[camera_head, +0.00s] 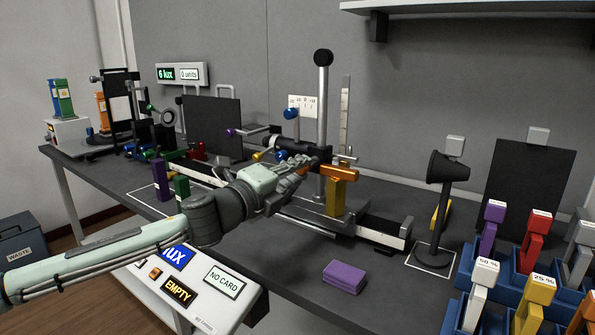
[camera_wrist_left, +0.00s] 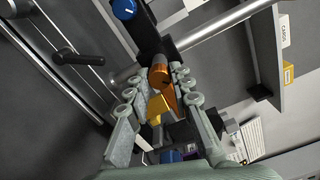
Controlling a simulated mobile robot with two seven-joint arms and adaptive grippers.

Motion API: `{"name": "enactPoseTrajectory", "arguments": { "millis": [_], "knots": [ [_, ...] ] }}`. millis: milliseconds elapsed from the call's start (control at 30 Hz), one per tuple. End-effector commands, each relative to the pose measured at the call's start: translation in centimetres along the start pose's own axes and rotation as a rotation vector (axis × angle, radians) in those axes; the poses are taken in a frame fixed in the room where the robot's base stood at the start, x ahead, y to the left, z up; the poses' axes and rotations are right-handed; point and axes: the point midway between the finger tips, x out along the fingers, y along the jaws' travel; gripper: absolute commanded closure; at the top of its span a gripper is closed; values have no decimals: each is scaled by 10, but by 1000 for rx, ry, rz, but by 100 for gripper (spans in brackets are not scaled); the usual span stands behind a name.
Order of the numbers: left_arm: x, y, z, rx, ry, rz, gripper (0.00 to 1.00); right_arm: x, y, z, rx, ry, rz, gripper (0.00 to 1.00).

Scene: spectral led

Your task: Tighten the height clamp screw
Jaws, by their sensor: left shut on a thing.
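The stand has an upright silver post (camera_head: 323,125) with a black ball top, on a grey base on the bench. A black clamp body (camera_wrist_left: 155,35) surrounds it in the left wrist view, with a blue knob (camera_wrist_left: 123,8) on it. The copper-orange clamp screw (camera_wrist_left: 160,74) sits at the clamp, between my left fingertips. My left gripper (camera_head: 304,168) reaches the post from the left, shut on this screw. It also shows in the left wrist view (camera_wrist_left: 158,88). The fingers partly hide the screw in the head view. My right gripper is not in view.
An orange cylinder on a yellow block (camera_head: 337,196) stands just right of the post. A black cone lamp (camera_head: 447,168) stands farther right. Blue racks with coloured cards (camera_head: 540,262) fill the right front. A vertical ruler (camera_head: 345,115) rises behind.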

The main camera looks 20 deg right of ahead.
Motion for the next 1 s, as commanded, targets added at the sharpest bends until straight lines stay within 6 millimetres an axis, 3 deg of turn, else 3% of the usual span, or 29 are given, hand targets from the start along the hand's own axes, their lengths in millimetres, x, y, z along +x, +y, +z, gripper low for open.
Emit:
{"name": "enactPoseTrajectory", "arguments": {
  "millis": [200, 233, 400, 767, 1000],
  "knots": [
    [0, 0, 0, 1, 0, 0, 100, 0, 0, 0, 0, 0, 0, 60],
    [0, 0, 0, 1, 0, 0, 77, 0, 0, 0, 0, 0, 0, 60],
    [0, 0, 0, 0, 0, 0, 57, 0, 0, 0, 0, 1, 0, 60],
    [-5, 0, 1, -1, -1, 1, 57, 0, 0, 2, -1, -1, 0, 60],
    [-48, 1, 2, -2, -2, 1, 57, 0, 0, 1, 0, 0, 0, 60]
  ]
}}
